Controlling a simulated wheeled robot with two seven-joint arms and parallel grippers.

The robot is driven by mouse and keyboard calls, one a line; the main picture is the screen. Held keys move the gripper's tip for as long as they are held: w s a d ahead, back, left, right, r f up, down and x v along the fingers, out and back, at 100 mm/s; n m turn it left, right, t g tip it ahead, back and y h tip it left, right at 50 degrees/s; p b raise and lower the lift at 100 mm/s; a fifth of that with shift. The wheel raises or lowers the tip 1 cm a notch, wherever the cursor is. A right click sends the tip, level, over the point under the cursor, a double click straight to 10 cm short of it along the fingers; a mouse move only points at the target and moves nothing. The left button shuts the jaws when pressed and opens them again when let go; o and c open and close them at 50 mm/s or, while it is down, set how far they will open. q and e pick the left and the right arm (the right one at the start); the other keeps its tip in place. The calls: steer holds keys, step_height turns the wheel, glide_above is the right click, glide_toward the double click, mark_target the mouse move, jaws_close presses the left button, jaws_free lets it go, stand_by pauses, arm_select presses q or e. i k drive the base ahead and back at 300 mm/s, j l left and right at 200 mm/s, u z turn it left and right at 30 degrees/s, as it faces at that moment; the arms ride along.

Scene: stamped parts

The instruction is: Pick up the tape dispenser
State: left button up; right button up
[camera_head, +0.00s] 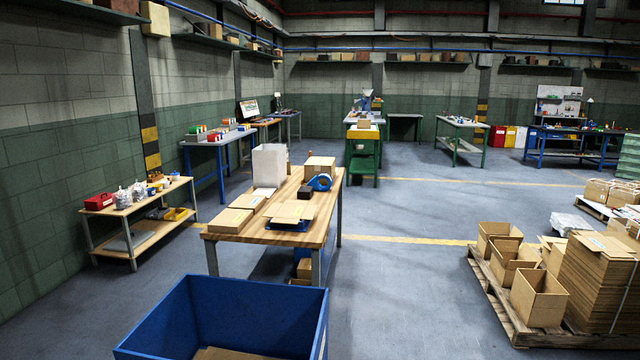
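A blue tape dispenser (320,182) stands near the right edge of a wooden-topped table (262,237) in the middle of the view. It is in front of a small cardboard box (319,163) and beside a small black object (305,193). Neither of my grippers shows in this view.
Flat cardboard (291,211) lies on the table in front of the dispenser. A blue bin (305,325) stands on the floor before the table. A pallet (505,325) with cardboard boxes is at the right. Open floor (410,270) lies between table and pallet.

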mark_target(315, 182)
steer(key=i+l+z, duration=0.4)
steer(key=i+z, duration=0.2)
steer(key=i+l+z, duration=0.1)
steer(key=i+z, duration=0.25)
steer(key=i, duration=0.8)
steer(key=i+u, duration=0.4)
steer(key=i, duration=0.45)
steer(key=i+l+u, duration=0.15)
steer(key=i+u, duration=0.2)
steer(key=i, duration=0.5)
